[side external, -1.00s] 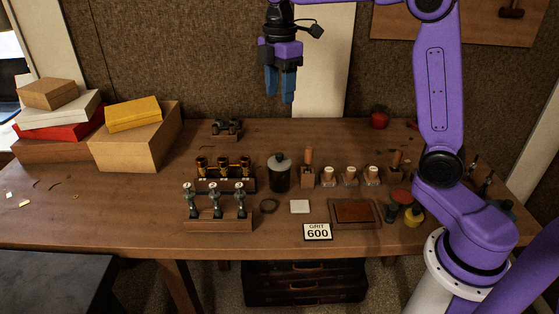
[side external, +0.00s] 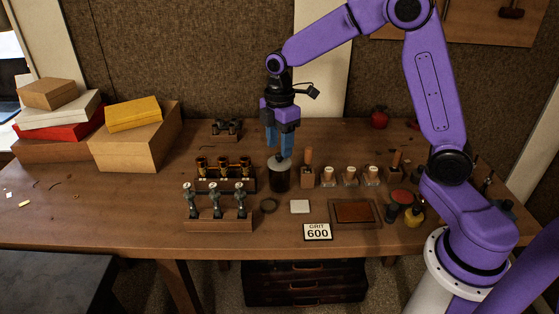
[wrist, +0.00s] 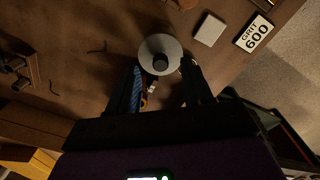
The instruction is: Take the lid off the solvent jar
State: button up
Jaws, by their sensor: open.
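The solvent jar (side external: 279,181) is a dark, round jar standing upright on the wooden bench. Its grey lid (side external: 286,164) is on top. In the wrist view the lid (wrist: 150,48) is a pale disc with a dark round knob (wrist: 160,62) at its middle. My gripper (side external: 279,155) points down directly over the jar, with blue fingers close to the lid's knob. In the wrist view the two fingers (wrist: 163,72) are apart, one on each side of the knob, and hold nothing. Whether the fingertips touch the lid cannot be told.
A rack with brass parts (side external: 224,171) and a rack of grey valves (side external: 217,210) stand left of the jar. A wooden-handled tool (side external: 308,166) stands close on its right.

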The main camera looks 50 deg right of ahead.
aim_at(280, 159)
jog(key=shift+f, duration=1.3)
grip_shut()
jog(key=shift+r, duration=0.1)
